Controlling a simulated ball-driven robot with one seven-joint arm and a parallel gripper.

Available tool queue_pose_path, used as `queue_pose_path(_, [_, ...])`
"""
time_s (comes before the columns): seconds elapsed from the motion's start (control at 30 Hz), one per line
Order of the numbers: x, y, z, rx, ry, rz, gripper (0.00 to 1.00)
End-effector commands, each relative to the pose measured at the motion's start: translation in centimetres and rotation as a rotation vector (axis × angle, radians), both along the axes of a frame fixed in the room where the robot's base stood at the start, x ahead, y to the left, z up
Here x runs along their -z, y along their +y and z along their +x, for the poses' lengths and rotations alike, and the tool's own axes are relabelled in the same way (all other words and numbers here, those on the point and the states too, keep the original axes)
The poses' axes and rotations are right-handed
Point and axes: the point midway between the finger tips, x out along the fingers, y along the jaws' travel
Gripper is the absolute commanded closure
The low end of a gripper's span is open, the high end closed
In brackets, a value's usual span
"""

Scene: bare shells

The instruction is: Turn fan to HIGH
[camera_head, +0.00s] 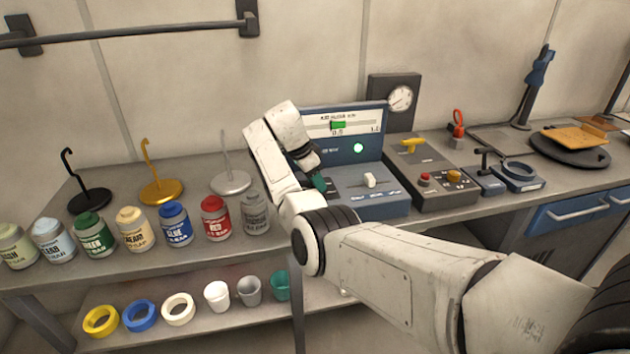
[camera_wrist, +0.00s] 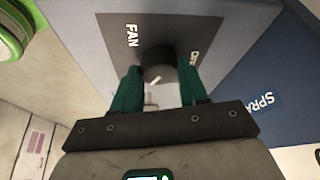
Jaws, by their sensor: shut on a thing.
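The fan knob (camera_wrist: 158,62) is a dark round dial with a pale pointer mark, seen in the wrist view on a dark plate (camera_wrist: 115,55) lettered FAN and OFF. My gripper (camera_wrist: 157,85) has its two green fingers on either side of the knob and is shut on it. In the head view my gripper (camera_head: 320,184) reaches the left part of the blue-grey control console (camera_head: 385,208). The knob is hidden there behind my arm. Other lettering around the knob is hidden or cannot be read.
The console has a white lever (camera_head: 369,180) and a lit green lamp (camera_head: 358,148). Right of it stands a grey box (camera_head: 447,196) with red and yellow buttons. Several paint jars, such as the red one (camera_head: 215,218), line the bench's left front.

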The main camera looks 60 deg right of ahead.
Motion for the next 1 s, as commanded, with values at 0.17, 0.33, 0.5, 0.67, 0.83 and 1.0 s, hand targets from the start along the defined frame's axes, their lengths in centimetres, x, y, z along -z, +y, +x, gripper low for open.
queue_pose_path(0.17, [0.0, 0.0, 0.0, 0.001, -0.002, 0.000, 0.55])
queue_pose_path(0.33, [0.0, 0.0, 0.0, 0.000, -0.001, -0.001, 0.39])
queue_pose_path(0.5, [0.0, 0.0, 0.0, 0.000, -0.001, -0.001, 0.32])
queue_pose_path(0.67, [-0.1, 0.0, 0.0, 0.000, -0.001, -0.001, 0.32])
queue_pose_path(0.83, [-1.6, 0.5, 0.5, -0.002, -0.004, -0.003, 0.32])
queue_pose_path(1.0, [-4.6, 1.5, 1.2, -0.001, -0.005, -0.003, 0.32])
